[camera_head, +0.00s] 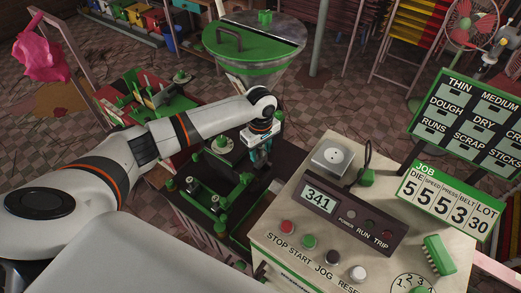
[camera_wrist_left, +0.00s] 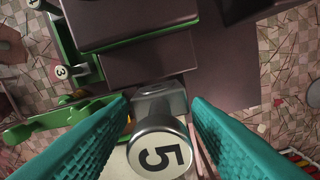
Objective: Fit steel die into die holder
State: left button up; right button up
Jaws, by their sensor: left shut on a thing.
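My left gripper (camera_head: 262,157) reaches down over the dark extruder bench in the middle of the head view. In the left wrist view its teal fingers stand either side of a steel die (camera_wrist_left: 158,152), a round grey piece marked 5, and it is shut on it. A grey metal part (camera_wrist_left: 160,98) shows just beyond the die; I cannot tell whether it belongs to the die or to the holder. The die holder is not clearly made out, and the fingers and wrist hide much of that spot. My right gripper is not in view.
Green clamp parts (camera_head: 222,203) stand on the dark bench (camera_head: 240,220). A control console (camera_head: 345,215) stands close on the right, with a job board (camera_head: 440,200) reading die 5. A green-lidded hopper (camera_head: 240,42) is behind. A rack with round labels 3 and 4 (camera_wrist_left: 60,72) lies left.

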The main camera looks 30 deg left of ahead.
aim_at(261, 156)
pick_arm(q)
jog(key=shift+f, duration=0.35)
jog(key=shift+d+p, duration=0.1)
jog(key=shift+p, duration=1.05)
dwell(0.6)
jog(key=shift+f, duration=0.75)
dwell(0.4)
jog(key=shift+f, duration=1.1)
dwell(0.7)
jog(key=shift+f, duration=0.6)
jog(key=shift+s, duration=0.15)
